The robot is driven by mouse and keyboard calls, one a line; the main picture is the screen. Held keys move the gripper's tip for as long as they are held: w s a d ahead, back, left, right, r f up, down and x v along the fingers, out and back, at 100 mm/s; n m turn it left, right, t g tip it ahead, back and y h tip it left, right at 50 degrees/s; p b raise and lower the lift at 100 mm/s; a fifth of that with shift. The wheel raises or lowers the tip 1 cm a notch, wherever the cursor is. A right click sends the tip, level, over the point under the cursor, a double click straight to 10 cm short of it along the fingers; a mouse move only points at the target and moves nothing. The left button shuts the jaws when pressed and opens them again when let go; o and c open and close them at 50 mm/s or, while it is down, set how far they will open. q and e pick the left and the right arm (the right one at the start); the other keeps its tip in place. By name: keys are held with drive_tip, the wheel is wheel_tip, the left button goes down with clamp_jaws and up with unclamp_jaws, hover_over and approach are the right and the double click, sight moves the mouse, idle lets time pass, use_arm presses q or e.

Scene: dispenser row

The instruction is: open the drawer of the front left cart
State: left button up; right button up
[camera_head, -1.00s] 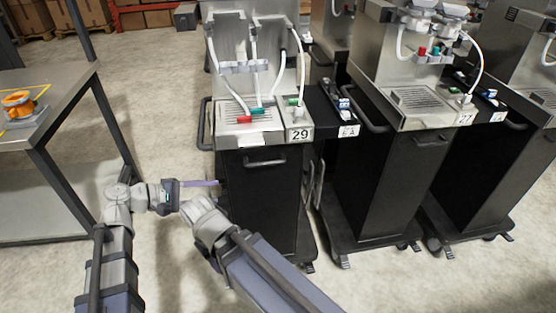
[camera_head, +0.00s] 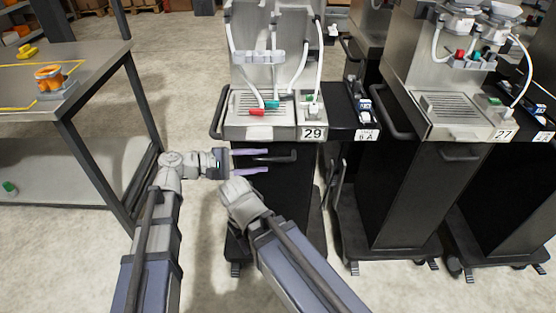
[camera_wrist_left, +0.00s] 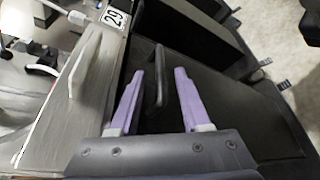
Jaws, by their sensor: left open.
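The front left cart (camera_head: 290,205) is a black cabinet under a steel dispenser top with a "29" label (camera_head: 313,134). Its black drawer front shows in the left wrist view (camera_wrist_left: 215,100) and looks shut. A dark bar handle (camera_head: 288,158) sticks out from it. My left gripper (camera_head: 262,161) is open at the handle. My right gripper cannot be made out.
A steel table (camera_head: 115,62) with an orange part (camera_head: 48,77) stands at the left. Cart 27 (camera_head: 410,195) stands to the right. A pale bar (camera_wrist_left: 84,68) sits on the steel panel beside the drawer front. Floor is clear between table and cart.

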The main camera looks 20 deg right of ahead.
sight(271, 160)
use_arm(q)
drive_tip(key=b+x, duration=0.1)
drive_tip(key=x, duration=0.4)
drive_tip(key=shift+d+f, duration=0.15)
drive_tip(key=shift+d, duration=0.15)
clamp_jaws()
idle(1.2)
